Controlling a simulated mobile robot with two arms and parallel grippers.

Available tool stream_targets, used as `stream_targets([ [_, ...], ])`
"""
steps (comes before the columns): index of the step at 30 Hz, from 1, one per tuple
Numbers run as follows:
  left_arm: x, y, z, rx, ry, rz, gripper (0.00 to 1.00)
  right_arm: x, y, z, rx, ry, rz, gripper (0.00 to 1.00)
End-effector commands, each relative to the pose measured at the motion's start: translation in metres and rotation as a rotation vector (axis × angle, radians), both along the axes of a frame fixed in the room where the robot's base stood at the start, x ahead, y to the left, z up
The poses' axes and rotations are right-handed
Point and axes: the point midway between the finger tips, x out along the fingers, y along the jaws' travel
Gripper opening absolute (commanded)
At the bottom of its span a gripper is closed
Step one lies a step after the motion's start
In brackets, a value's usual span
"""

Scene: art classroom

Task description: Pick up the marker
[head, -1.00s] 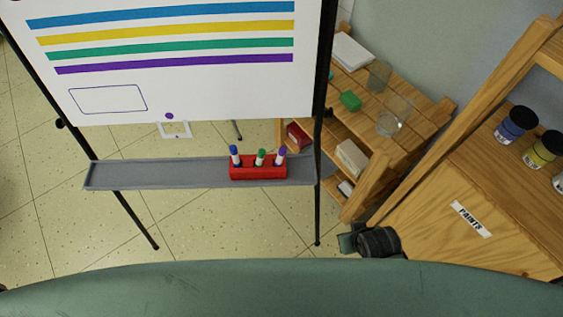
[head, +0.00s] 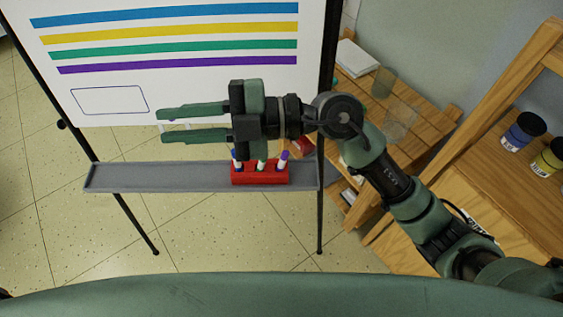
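Three markers stand upright in a red holder (head: 260,176) on the grey easel tray (head: 140,177). The blue marker (head: 236,160) is at the left, the green marker (head: 261,166) in the middle and the purple marker (head: 284,160) at the right. My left gripper is not in view.
The whiteboard (head: 200,90) with coloured stripes stands behind the tray on black legs. A wooden shelf with glass jars (head: 401,124) is at the back right. A wooden cabinet with paint jars (head: 522,130) is at the right. The tray's left part is bare.

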Motion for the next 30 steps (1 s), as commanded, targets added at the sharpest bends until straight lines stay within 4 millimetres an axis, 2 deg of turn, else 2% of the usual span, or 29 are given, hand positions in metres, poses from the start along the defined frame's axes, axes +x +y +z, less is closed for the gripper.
stream_targets([
  [1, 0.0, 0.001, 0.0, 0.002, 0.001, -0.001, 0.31, 0.0, 0.001, -0.031, -0.176, -0.033, 0.043, 0.21],
  [2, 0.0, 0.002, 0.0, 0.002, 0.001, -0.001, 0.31, 0.001, -0.002, -0.051, -0.285, -0.043, 0.06, 0.21],
  [4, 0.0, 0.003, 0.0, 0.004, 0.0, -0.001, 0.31, 0.012, -0.018, -0.095, -0.545, -0.058, 0.066, 0.21],
  [6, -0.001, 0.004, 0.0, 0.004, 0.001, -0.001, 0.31, 0.031, -0.046, -0.129, -0.796, -0.06, 0.028, 0.21],
  [9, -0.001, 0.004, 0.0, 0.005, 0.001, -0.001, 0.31, 0.061, -0.093, -0.158, -1.097, -0.047, -0.076, 0.21],
  [12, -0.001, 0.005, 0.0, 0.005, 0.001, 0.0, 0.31, 0.085, -0.134, -0.166, -1.305, -0.029, -0.191, 0.21],
  [16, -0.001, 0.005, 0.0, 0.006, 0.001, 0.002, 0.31, 0.1, -0.163, -0.167, -1.439, -0.009, -0.285, 0.21],
  [19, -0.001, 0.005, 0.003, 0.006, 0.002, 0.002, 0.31, 0.103, -0.169, -0.175, -1.469, 0.001, -0.307, 0.21],
  [27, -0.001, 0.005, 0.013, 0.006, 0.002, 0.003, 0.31, 0.107, -0.163, -0.22, -1.466, 0.0, -0.303, 0.21],
  [30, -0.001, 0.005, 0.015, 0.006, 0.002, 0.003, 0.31, 0.108, -0.161, -0.23, -1.465, -0.001, -0.302, 0.21],
])
